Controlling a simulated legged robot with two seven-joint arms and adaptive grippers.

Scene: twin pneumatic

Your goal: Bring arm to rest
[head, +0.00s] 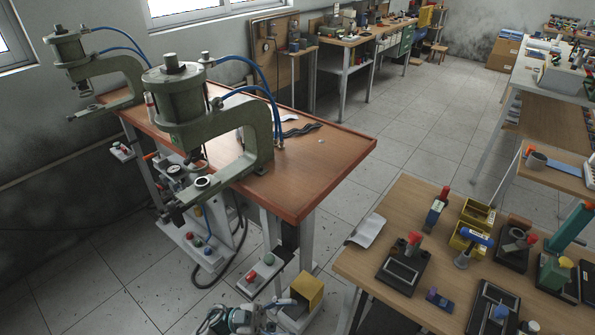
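Neither of my grippers shows clearly in the head view, and I see no arm of mine coming in from the left or right. Two green pneumatic presses stand along the red-edged workbench (315,165). The near press (235,140) has a large cylinder on top and blue air hoses. The far press (100,70) stands behind it to the left. A control box with red and green buttons (261,274) sits below the bench's front corner.
A wooden table (385,240) at the lower right holds small fixtures, yellow bins (478,212) and a paper sheet (366,231). A yellow block (307,291) and partly cut-off hose-like parts (240,319) are at the bottom. Tiled floor (425,130) lies open between the benches.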

